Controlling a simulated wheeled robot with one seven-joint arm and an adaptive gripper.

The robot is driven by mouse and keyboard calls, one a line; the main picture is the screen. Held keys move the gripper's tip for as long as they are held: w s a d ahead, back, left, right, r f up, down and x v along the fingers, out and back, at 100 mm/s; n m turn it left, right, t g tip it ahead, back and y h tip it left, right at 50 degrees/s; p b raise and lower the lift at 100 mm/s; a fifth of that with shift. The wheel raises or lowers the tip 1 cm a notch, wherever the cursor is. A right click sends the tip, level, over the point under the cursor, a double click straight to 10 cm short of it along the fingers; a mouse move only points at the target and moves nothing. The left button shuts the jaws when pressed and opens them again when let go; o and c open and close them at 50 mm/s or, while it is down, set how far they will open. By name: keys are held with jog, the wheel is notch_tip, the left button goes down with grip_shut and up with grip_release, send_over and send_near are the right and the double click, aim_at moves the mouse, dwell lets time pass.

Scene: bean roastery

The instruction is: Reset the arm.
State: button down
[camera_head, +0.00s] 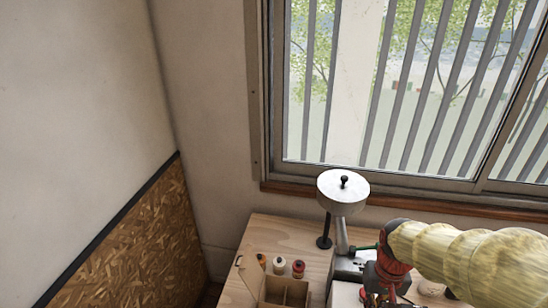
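My arm (465,255), in a bunched pale yellow sleeve, reaches in from the right edge at the lower right. Its red and black wrist (392,268) points down over the wooden table. My gripper (380,299) is below the wrist at the bottom edge. It is small and partly cut off, so its fingers and anything between them cannot be made out.
A wooden table (285,232) stands in the corner under a barred window (420,85). On it are a grey round-topped device (343,198) close left of my wrist, an open divided box (285,291) and several small bottles (279,265). Free air lies above the table's left side.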

jog(key=s+a+f+n+t+b, duration=0.1)
jog(key=s+a+t+b, duration=0.4)
jog(key=b, duration=1.2)
jog(key=s+f, duration=0.1)
jog(key=s, duration=0.2)
jog(key=shift+a+f+n+t, duration=0.3)
jog(key=shift+a+f+n, duration=0.05)
jog(key=shift+n, duration=0.05)
jog(key=shift+s, duration=0.15)
